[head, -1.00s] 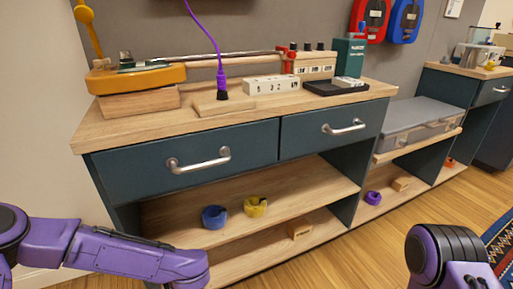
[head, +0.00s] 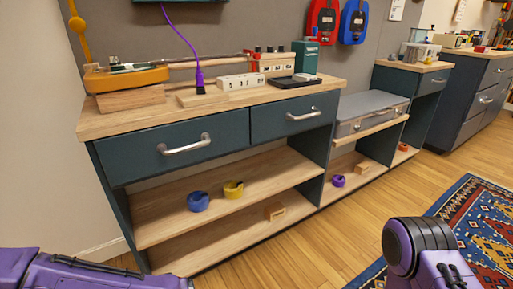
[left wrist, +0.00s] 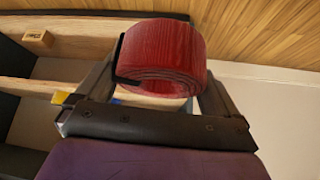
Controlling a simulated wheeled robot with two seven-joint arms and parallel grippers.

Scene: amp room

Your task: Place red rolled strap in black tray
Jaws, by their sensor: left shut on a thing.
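The red rolled strap (left wrist: 160,58) fills the upper middle of the left wrist view, its spiral end facing the camera. My left gripper (left wrist: 158,72) is shut on it, with one finger on each side. In the head view only my left arm shows, low at the left; its gripper and the strap are out of that picture.
A purple cable (head: 184,40) hangs over the counter. Blue (head: 198,201) and yellow (head: 233,190) rolled straps sit on the shelf below. A patterned rug (head: 475,225) lies at right.

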